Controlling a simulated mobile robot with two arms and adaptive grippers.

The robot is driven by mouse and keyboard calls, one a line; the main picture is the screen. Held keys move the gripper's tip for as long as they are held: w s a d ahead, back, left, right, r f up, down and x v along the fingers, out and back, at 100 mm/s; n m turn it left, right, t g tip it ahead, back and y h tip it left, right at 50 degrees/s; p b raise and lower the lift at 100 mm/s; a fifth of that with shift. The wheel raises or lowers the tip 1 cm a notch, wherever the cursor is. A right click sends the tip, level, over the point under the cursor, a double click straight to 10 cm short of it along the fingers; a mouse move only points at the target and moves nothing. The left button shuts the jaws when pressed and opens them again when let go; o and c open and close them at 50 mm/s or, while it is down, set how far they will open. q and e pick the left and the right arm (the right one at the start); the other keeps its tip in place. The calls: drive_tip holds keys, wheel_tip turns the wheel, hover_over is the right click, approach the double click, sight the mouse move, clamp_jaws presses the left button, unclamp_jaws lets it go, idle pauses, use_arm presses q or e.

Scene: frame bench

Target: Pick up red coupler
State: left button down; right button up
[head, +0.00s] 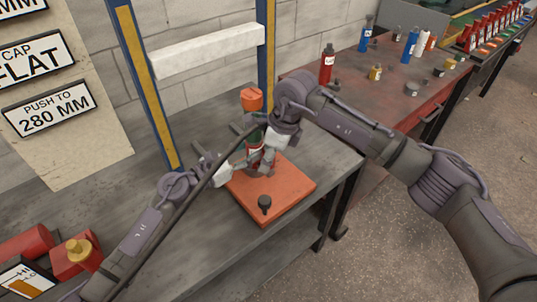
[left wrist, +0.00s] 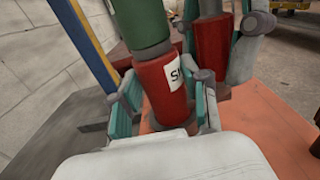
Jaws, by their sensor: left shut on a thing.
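The red coupler (left wrist: 163,88) has a white label and stands under a green part (left wrist: 140,25). My left gripper (left wrist: 160,110) is shut on the coupler, with a finger on either side of it. In the head view my left gripper (head: 238,164) reaches in from the left above an orange plate (head: 290,183). The green part (head: 257,137) shows there, with the red below mostly hidden by the grippers. My right gripper (head: 268,155) is close beside it; its closure is unclear.
A small black knob-like part (head: 264,203) stands on the plate. The blue and yellow frame posts (head: 145,85) and white crossbar (head: 205,50) rise behind. Bottles stand on the red bench (head: 350,95). Red parts (head: 25,243) lie at the lower left.

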clamp_jaws()
drive_tip(key=shift+r, duration=0.1)
use_arm(q)
drive_tip(key=shift+f, duration=0.1)
use_arm(e)
wheel_tip(320, 180, up, 28)
use_arm(q)
drive_tip(key=shift+c, duration=2.4)
unclamp_jaws()
